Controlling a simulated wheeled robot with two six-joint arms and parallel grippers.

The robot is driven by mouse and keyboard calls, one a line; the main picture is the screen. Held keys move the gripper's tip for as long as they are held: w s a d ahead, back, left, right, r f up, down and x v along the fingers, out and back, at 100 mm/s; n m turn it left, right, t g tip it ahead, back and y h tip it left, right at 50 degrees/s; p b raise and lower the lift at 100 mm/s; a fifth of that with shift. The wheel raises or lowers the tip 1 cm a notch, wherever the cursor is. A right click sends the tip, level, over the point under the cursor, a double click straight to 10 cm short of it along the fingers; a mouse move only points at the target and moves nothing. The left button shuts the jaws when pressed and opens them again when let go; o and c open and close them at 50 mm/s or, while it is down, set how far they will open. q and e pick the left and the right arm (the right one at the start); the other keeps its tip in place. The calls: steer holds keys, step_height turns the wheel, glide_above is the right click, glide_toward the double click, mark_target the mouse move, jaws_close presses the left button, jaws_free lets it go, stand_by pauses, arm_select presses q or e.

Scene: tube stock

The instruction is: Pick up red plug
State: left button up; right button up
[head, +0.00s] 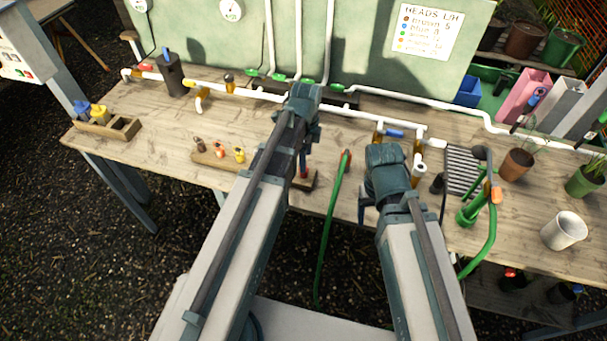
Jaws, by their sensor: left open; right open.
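A wooden strip (212,161) lies near the table's front edge. On it stand a brown plug (200,145), a red-orange plug (220,150) and a yellow one (239,155). A small dark red piece (304,171) shows at the strip's right end, just below my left gripper; I cannot tell its exact shape. My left gripper (306,145) is open above that end, its fingers partly hidden by its own arm. My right gripper (366,203) is open near the table's front edge, right of the green hose (335,205), apart from the plugs.
White pipes (370,115) run along the back of the table. A wooden box (112,128) with blue and yellow pieces is at the left. A green pump (472,210), a plant pot (517,165) and a white cup (564,231) stand at the right. The table's left middle is clear.

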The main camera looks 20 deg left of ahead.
arm_select(q)
steer(key=shift+s+a+f+b, duration=0.1)
steer(key=shift+s+f+b, duration=0.05)
steer(key=shift+f+b, duration=1.2)
steer(key=shift+s+a+f+b, duration=0.1)
steer(key=shift+s+f+b, duration=0.05)
steer(key=shift+f+b, duration=1.15)
steer(key=shift+r, duration=0.1)
jaws_close()
